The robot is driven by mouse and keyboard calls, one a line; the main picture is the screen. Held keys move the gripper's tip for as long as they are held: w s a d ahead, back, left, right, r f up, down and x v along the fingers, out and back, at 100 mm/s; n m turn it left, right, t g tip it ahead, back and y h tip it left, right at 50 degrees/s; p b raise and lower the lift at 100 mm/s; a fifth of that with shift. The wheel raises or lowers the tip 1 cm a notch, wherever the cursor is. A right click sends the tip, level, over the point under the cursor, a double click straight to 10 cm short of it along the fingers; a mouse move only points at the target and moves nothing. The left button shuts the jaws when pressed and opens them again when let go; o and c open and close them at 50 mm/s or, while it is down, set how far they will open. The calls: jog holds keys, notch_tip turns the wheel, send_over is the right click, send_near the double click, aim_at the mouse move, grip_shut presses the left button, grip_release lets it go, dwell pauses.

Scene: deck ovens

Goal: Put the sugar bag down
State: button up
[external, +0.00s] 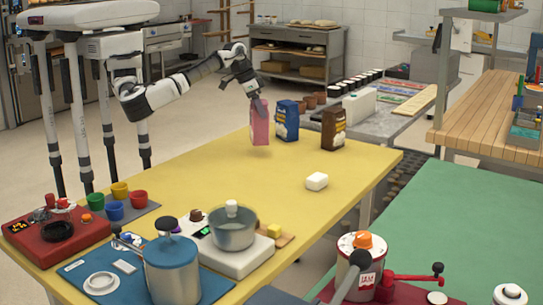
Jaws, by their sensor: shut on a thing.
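A pink bag (260,124), which I take to be the sugar bag, hangs upright in my gripper (254,95) near the far edge of the yellow table (215,182). My gripper is shut on the top of the bag from above. A soft shadow lies on the table below the bag, so it looks slightly above the surface. The fingertips are small and partly hidden at this distance.
A blue bag (286,121) and a brown bag (333,129) stand to the right of the pink one. Coloured cups (115,209), a pot (172,272) and a scale with bowl (232,229) fill the near end. The table's middle is clear.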

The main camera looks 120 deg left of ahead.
aim_at(259, 118)
jog(key=shift+f, duration=2)
jog(key=o, duration=2)
jog(key=shift+f, duration=0.1)
jog(key=shift+o, duration=0.2)
jog(key=b+v, duration=0.1)
jog(key=v, duration=1.1)
